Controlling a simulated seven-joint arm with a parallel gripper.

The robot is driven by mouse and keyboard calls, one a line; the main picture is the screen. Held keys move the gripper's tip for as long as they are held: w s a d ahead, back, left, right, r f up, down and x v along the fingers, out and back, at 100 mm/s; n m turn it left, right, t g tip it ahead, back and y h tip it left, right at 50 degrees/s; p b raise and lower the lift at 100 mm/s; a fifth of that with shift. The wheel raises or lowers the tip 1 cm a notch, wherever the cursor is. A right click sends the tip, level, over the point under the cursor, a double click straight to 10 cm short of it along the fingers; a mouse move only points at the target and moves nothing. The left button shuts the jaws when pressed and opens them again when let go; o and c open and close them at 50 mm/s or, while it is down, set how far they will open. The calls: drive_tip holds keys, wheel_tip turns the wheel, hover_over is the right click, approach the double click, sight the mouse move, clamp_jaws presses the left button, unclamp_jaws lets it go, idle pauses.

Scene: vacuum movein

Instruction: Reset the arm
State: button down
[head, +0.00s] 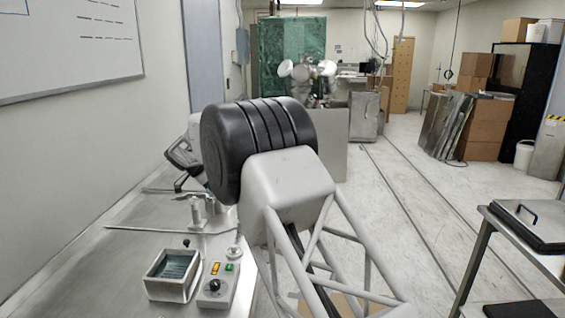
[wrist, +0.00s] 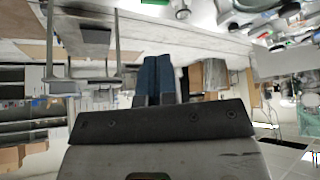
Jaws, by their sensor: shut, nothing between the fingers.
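In the wrist view my gripper (wrist: 159,62) shows as two dark blue fingers side by side, pressed together with nothing between them. They stand out beyond a dark bolted bar at the bottom of the picture. In the head view my arm, with its black ribbed joint and pale lattice link, fills the middle. It hides what lies behind it, and I cannot make out the fingers there. The wrist picture looks upside down, with furniture and floor hanging from the top.
A metal bench (head: 95,262) runs along the left wall. It carries an open-topped box (head: 172,275) and a control box (head: 217,288) with buttons. A side table (head: 515,240) with a black lidded tray (head: 530,222) stands at right. Cartons (head: 487,127) are stacked beyond. The floor between is clear.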

drive_tip(key=s+d+r+n+g+y, duration=0.15)
drive_tip(key=s+d+r, duration=0.35)
drive_tip(key=s+d, duration=0.5)
drive_tip(key=s+d+r+n, duration=0.2)
drive_tip(key=s+d+r, duration=0.45)
drive_tip(key=d, duration=0.65)
drive_tip(key=s+d+r+n+y, duration=0.15)
drive_tip(key=s+d+r, duration=0.25)
drive_tip(key=s+d, duration=0.6)
drive_tip(key=s+d+n+y, duration=0.1)
drive_tip(key=s+d, duration=0.5)
drive_tip(key=s, duration=0.3)
drive_tip(key=s+d+n, duration=0.2)
drive_tip(key=s+d, duration=0.4)
drive_tip(key=s, duration=0.2)
drive_tip(key=s+d+f+n, duration=0.1)
drive_tip(key=s+f, duration=0.3)
drive_tip(key=s, duration=0.5)
drive_tip(key=s+d+f+n+y, duration=0.1)
drive_tip(key=s+d+f, duration=0.3)
drive_tip(key=s, duration=0.5)
drive_tip(key=shift+s, duration=0.4)
drive_tip(key=c, duration=1.8)
unclamp_jaws()
drive_tip(key=shift+c, duration=0.2)
